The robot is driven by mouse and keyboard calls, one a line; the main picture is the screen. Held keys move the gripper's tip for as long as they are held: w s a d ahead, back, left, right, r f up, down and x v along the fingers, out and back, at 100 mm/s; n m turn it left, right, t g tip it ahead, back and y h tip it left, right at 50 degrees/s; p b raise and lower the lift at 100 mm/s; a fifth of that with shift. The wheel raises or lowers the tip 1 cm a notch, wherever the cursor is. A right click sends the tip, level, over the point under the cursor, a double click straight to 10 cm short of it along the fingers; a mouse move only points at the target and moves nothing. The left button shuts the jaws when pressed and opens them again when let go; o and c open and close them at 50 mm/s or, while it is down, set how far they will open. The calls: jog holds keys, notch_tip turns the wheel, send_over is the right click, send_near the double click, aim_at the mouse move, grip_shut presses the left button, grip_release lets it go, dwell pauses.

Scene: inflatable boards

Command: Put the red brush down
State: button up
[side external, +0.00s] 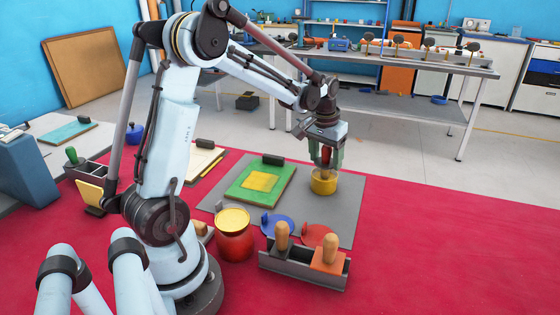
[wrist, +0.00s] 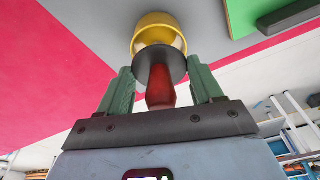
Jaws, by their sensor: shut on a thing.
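My gripper (side external: 326,152) points down over the right part of the grey mat, its green fingers on either side of the red brush (side external: 326,156). In the wrist view, the brush's red handle (wrist: 160,88) lies between the fingertips (wrist: 162,86), with a dark round collar beyond it. A yellow cup (side external: 323,183) stands on the mat directly below the gripper; it also shows in the wrist view (wrist: 158,24), partly covered by the collar. The brush's lower end is hidden, so I cannot tell how deep it sits in the cup.
The grey mat (side external: 340,214) also carries a green board with a yellow square (side external: 260,182). Nearer are a red jar (side external: 235,243), a blue disc (side external: 277,224), a red disc (side external: 316,233) and a grey holder (side external: 290,265) with wooden-handled tools. Red table to the right is clear.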

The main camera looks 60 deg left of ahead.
aim_at(322, 165)
jog(key=shift+f, duration=0.1)
jog(key=o, duration=1.1)
notch_tip(322, 165, up, 12)
jog(key=s, duration=0.2)
jog(key=shift+s+d+f+m+t+h, duration=0.15)
jog(key=shift+s+d+f+m+t, duration=0.75)
jog(key=shift+s+d, duration=1.45)
jog(key=shift+s+d+f+m+t+h, duration=0.1)
jog(key=shift+s+d+f+m+t, duration=0.85)
jog(key=shift+d, duration=2.55)
jog(key=shift+s+d+f+m+t+h, duration=0.15)
jog(key=shift+s+d+f+m+t, duration=0.7)
jog(key=shift+s+d, duration=1.65)
jog(key=shift+w+d+f, duration=0.1)
jog(key=shift+w+d, duration=0.35)
jog(key=shift+w, duration=0.05)
